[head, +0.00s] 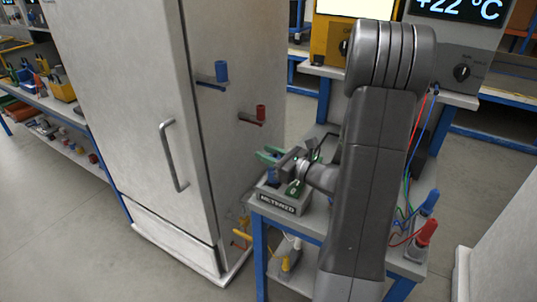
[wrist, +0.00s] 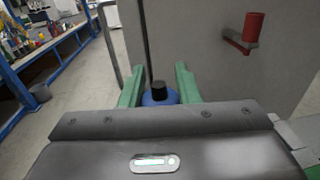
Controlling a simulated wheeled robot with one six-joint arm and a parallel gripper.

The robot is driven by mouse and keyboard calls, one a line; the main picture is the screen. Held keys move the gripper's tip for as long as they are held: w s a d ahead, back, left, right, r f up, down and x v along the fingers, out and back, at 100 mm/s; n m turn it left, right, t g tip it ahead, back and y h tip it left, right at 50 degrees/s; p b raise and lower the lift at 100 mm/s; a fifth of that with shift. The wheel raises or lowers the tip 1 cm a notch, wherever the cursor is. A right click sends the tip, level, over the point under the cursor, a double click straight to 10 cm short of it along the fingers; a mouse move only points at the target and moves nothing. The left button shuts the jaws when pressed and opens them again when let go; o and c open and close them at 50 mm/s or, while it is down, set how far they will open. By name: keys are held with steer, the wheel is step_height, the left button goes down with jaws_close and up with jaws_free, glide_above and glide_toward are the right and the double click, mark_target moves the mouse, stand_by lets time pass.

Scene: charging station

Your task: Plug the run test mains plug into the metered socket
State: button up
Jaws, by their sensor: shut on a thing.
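My gripper (head: 280,172) has green fingers and is closed around a blue plug with a black top, seen between the fingers in the wrist view (wrist: 160,96). In the head view only a sliver of blue shows between the fingers. The metered socket is a grey box (head: 279,203) labelled METERED at the near left corner of a small blue-framed table. The held plug is at or just above the box's top. I cannot tell whether it is seated, as the fingers and wrist hide the contact.
A tall grey cabinet (head: 125,90) stands close on the left, with a blue holder (head: 221,72) and a red holder (head: 261,114) on its side. Blue (head: 429,203) and red (head: 425,234) plugs with cables stand at the table's right. A yellow plug (head: 285,264) sits below.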

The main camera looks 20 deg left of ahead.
steer(key=shift+f+b, duration=1.35)
steer(key=shift+f, duration=0.25)
steer(key=o, duration=1.1)
steer(key=shift+c, duration=0.2)
steer(key=s+d, duration=0.2)
steer(key=d, duration=1.1)
steer(key=shift+s+d, duration=0.25)
steer(key=shift+d, duration=0.05)
steer(key=shift+a, duration=0.1)
steer(key=a, duration=0.4)
steer(key=w+a, duration=0.1)
steer(key=a, duration=0.4)
steer(key=w+a, duration=0.1)
steer(key=a, duration=0.3)
steer(key=shift+w+a, duration=0.2)
steer(key=shift+w, duration=0.05)
steer(key=shift+r, duration=0.25)
